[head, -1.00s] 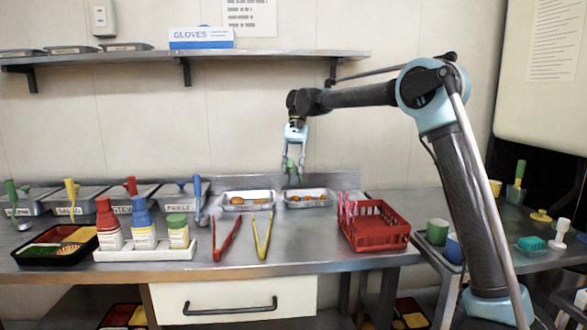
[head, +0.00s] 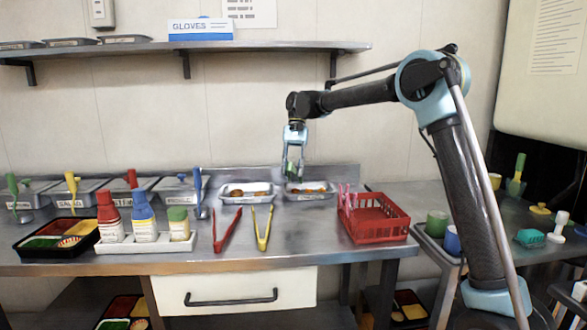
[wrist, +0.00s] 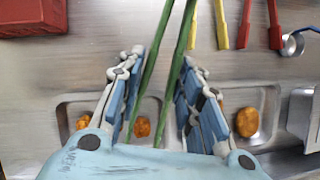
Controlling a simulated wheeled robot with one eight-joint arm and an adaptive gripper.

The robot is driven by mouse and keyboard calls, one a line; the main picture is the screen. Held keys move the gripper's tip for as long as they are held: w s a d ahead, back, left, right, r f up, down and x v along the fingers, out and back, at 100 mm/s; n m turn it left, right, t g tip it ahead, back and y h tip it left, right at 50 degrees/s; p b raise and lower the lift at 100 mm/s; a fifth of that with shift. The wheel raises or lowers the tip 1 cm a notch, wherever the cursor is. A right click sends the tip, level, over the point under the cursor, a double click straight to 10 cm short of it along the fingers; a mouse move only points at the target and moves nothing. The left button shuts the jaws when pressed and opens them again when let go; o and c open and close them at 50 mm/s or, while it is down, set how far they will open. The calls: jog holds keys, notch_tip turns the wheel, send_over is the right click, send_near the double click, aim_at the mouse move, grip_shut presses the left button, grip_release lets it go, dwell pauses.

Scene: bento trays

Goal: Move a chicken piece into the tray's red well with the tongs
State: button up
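My gripper (head: 294,160) hangs above the right metal pan (head: 310,196) at the back of the counter. It is closed around green tongs (head: 291,168); in the wrist view the tongs' two long green arms (wrist: 178,50) run between my fingers. Orange-brown chicken pieces (head: 308,190) lie in this pan, and others (head: 250,193) lie in the left pan (head: 232,200). The black bento tray (head: 57,254) is at the far left.
Red tongs (head: 229,230) and yellow tongs (head: 263,228) lie in front of the pans. A red basket (head: 375,229) stands to the right. A white caddy (head: 148,246) with bottles and several lidded pans (head: 175,190) stand left. A shelf (head: 230,53) runs above. Counter around the loose tongs is clear.

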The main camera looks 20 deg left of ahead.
jog(key=shift+f, duration=0.15)
jog(key=shift+f, duration=1.7)
jog(key=shift+c, duration=0.5)
grip_shut()
notch_tip(320, 180, up, 10)
dwell(0.4)
jog(key=shift+r, duration=0.1)
